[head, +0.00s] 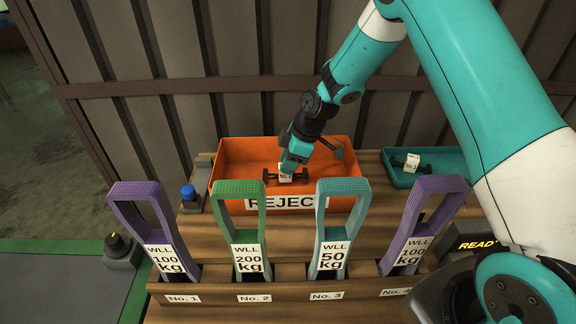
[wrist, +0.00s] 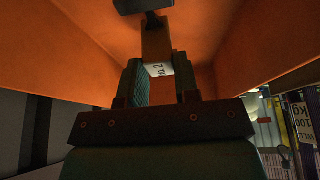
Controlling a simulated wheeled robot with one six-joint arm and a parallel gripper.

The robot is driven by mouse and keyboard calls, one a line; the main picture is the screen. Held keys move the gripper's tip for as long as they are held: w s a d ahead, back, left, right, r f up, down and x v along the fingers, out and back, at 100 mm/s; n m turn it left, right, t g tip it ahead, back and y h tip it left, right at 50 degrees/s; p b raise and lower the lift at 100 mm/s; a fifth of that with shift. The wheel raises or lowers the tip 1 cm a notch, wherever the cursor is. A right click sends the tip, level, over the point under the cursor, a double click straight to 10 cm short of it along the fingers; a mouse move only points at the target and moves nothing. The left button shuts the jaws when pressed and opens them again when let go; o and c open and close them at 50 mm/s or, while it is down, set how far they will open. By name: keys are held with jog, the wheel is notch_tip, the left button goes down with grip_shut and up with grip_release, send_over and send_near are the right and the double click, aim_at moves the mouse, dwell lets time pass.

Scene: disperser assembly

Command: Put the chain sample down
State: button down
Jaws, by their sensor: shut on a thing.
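The chain sample (head: 270,176) is a short dark piece with thick ends and a white tag that appears to read No. 2. My gripper (head: 291,162) points down into the orange REJECT bin (head: 232,152) and is shut on the chain sample. In the wrist view, the sample's white tag (wrist: 160,70) shows between the two fingers, with orange bin walls on both sides. The sample is inside the bin's outline, low down; I cannot tell whether it touches the floor of the bin.
A teal tray (head: 440,178) at the right holds another dark sample (head: 397,164) with a white tag. Several upright webbing slings, among them a green one (head: 240,189), stand in a numbered rack (head: 210,289) before the bin. A blue button (head: 188,192) sits left of the bin.

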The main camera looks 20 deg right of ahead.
jog(key=shift+f, duration=1)
jog(key=shift+f, duration=0.15)
jog(key=c, duration=0.8)
grip_release()
jog(key=shift+c, duration=0.2)
jog(key=b+v, duration=0.2)
jog(key=v, duration=1)
